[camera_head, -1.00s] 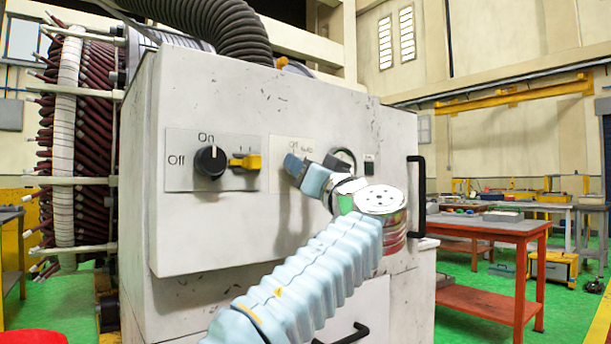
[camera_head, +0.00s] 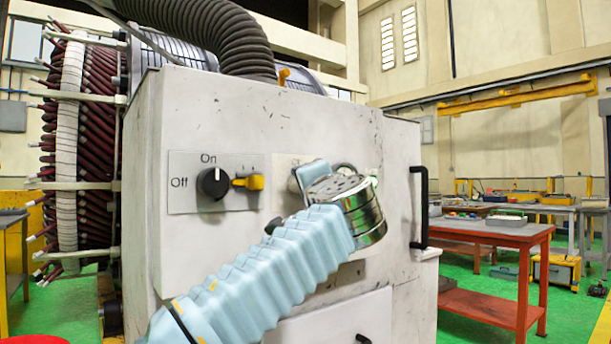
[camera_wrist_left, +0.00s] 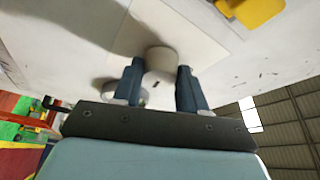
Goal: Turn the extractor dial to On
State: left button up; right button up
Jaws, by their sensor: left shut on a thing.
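A pale round dial (camera_wrist_left: 160,57) sticks out from a light plate (camera_wrist_left: 205,38) in the left wrist view. My left gripper (camera_wrist_left: 158,72) has its two dark blue fingers on either side of this dial and is shut on it. In the head view my left wrist and arm cover most of that plate, so the dial's setting and labels cannot be read. To its left is a black dial (camera_head: 213,183) on a plate marked Off and On, its white mark pointing up toward On. My right gripper is not in view.
A yellow switch (camera_head: 249,182) sits beside the black dial and shows in the wrist view (camera_wrist_left: 255,12). The white cabinet (camera_head: 215,245) has a black handle (camera_head: 419,208) at right. A ribbed hose (camera_head: 215,30) passes above. A red table (camera_head: 485,235) stands farther right.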

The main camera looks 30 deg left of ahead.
pick_arm(q)
jog(key=shift+r+m+h+p, duration=0.1)
jog(key=shift+m+h+p, duration=0.4)
jog(key=shift+m+p, duration=0.4)
jog(key=shift+m, duration=0.3)
jog(key=o, duration=1.1)
jog(key=shift+c, duration=0.2)
jog(key=shift+d, duration=0.1)
jog(key=b+v, duration=0.3)
jog(key=v, duration=1)
jog(key=shift+s+d, duration=0.2)
jog(key=shift+d, duration=0.1)
